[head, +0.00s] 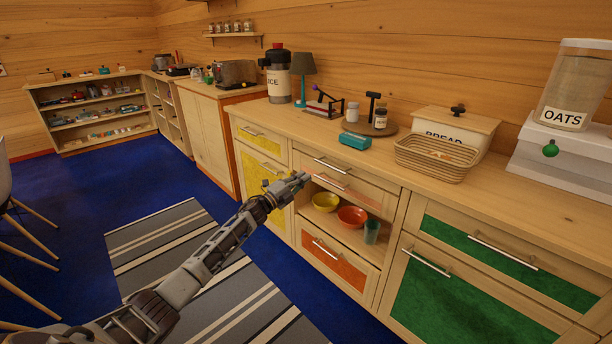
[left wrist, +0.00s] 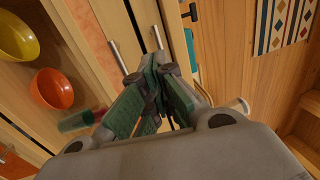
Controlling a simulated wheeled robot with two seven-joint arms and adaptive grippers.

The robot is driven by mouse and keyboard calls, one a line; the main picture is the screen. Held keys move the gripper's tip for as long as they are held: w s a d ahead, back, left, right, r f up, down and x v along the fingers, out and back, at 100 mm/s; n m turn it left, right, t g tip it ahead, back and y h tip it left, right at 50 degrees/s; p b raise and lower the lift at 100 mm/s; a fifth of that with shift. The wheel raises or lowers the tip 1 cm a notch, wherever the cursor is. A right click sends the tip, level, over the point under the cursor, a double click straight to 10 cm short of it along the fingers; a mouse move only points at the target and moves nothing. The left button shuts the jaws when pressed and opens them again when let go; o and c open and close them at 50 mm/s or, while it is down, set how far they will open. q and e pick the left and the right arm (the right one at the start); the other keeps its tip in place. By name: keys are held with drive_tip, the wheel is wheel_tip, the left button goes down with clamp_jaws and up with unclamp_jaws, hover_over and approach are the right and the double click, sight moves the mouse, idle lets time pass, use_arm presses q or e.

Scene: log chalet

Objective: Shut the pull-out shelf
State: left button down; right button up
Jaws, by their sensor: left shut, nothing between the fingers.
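The pull-out shelf (head: 336,227) is a pale wooden board in the middle cabinet. It holds a yellow bowl (head: 325,202), an orange bowl (head: 352,217) and a teal cup (head: 371,232). How far it stands out is hard to tell. An orange drawer front (head: 340,266) with a bar handle lies below it. The bowls (left wrist: 50,88) also show in the left wrist view. My left gripper (head: 304,178) is shut and empty, in front of the cabinet near the upper bar handle (head: 327,183). In the left wrist view its fingertips (left wrist: 158,62) point right of a bar handle (left wrist: 118,57); contact is unclear.
Yellow fronts (head: 262,170) lie left and green fronts (head: 450,292) right, with projecting bar handles. The countertop (head: 345,160) above carries a bread box (head: 455,125), a woven basket (head: 437,158) and a teal box (head: 354,141). A striped rug (head: 180,250) covers open floor.

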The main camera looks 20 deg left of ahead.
use_arm(q)
drive_tip(key=shift+p+v, duration=0.55)
drive_tip(key=shift+v, duration=2.4)
use_arm(e)
drive_tip(key=shift+d+f, duration=0.25)
drive_tip(key=shift+f, duration=0.3)
use_arm(q)
drive_tip(key=shift+s, duration=0.1)
use_arm(e)
drive_tip(key=shift+w+a+r, duration=0.1)
drive_tip(key=shift+r, duration=0.1)
